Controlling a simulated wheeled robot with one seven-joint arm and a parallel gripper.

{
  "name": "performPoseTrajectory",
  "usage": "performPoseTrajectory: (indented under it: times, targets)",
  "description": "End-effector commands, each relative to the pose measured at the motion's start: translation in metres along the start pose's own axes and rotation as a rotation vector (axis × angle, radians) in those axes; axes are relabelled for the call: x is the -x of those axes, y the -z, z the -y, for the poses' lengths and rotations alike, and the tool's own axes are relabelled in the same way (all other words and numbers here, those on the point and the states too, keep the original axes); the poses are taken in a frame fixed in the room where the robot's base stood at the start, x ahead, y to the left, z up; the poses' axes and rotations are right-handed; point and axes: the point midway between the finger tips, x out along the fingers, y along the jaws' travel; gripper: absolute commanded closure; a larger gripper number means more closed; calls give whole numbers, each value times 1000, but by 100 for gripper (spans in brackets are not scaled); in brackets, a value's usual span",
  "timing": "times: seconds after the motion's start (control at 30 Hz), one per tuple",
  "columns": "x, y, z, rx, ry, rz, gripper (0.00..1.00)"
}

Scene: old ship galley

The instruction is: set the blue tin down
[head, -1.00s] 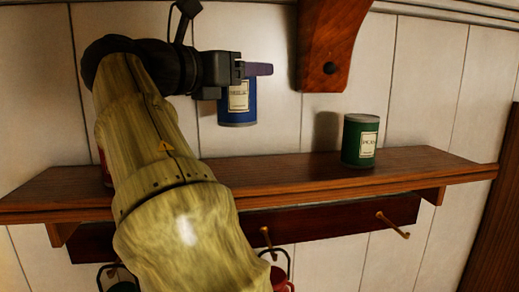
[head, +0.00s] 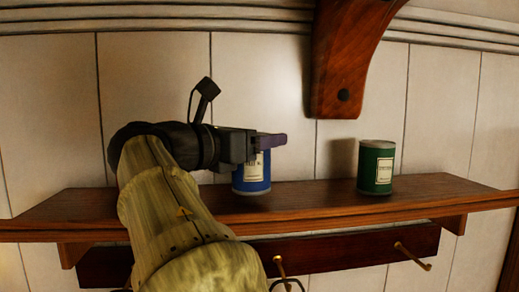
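The blue tin (head: 252,175) with a cream label is upright at the shelf (head: 310,200), left of the green tin. Its base looks level with the shelf top; I cannot tell for sure whether it touches. My gripper (head: 268,142) reaches in from the left at the tin's upper part, and its dark purple finger covers the tin's top. It appears shut on the tin; the far finger is hidden.
A green tin (head: 376,168) stands on the shelf to the right, with a clear gap between. A wooden bracket (head: 350,60) hangs above the gap. Brass hooks (head: 412,256) stick out of the rail below. My arm hides part of the shelf's left side.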

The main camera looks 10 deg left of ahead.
Motion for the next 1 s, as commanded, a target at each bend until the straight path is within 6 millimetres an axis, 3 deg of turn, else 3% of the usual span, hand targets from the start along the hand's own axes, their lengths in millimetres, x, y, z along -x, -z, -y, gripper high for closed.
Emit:
performPoseTrajectory:
  times: [0.17,0.6,0.63,0.7,1.0]
  targets:
    - [0,15,1,0,-1,1,73]
    - [0,21,1,-2,0,2,73]
    - [0,21,0,-1,0,0,31]
    - [0,20,0,-1,0,0,18]
    - [0,20,0,-1,0,1,15]
